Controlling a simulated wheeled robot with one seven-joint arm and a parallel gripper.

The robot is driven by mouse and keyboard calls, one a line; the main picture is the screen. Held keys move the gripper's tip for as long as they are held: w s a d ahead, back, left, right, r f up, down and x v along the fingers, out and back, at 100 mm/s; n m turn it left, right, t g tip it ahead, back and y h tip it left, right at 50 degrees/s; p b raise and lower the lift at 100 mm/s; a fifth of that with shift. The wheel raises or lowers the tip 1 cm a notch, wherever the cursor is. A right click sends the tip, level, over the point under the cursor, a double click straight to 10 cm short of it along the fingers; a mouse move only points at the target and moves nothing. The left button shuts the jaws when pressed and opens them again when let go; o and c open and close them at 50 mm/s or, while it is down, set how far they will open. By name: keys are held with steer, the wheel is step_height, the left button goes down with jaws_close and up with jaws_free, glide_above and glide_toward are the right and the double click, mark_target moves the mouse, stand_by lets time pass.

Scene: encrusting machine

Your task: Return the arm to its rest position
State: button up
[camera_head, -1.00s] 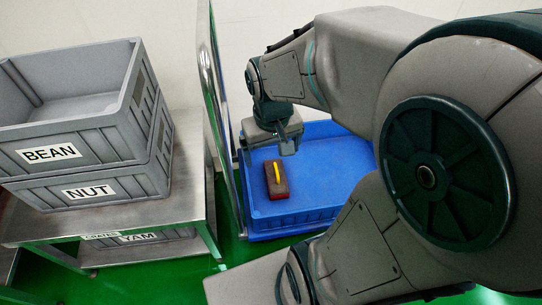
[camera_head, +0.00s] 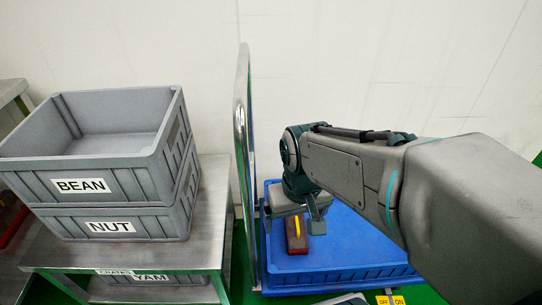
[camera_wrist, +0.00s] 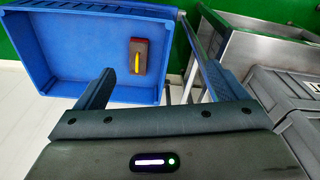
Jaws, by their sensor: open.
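My gripper (camera_head: 293,214) is in the head view, at the end of my arm, above the blue bin on the cart. In the wrist view its two fingers (camera_wrist: 147,50) stand wide apart with nothing held between them. The block also shows in the wrist view (camera_wrist: 138,57). My forearm hides part of the bin in the head view.
The blue bin (camera_head: 350,277) sits beside a tall metal push handle (camera_head: 242,150). To the left, grey crates labelled BEAN (camera_head: 112,184) and NUT (camera_head: 140,226) are stacked on a metal table (camera_head: 213,200). A YAM crate (camera_head: 150,278) is below. The white wall stands behind.

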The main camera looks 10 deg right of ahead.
step_height(320, 180, up, 34)
steer(key=t+p, duration=0.1)
steer(key=p, duration=2.9)
steer(key=shift+d+f+t, duration=0.15)
steer(key=shift+d+t, duration=0.05)
steer(key=shift+t, duration=0.1)
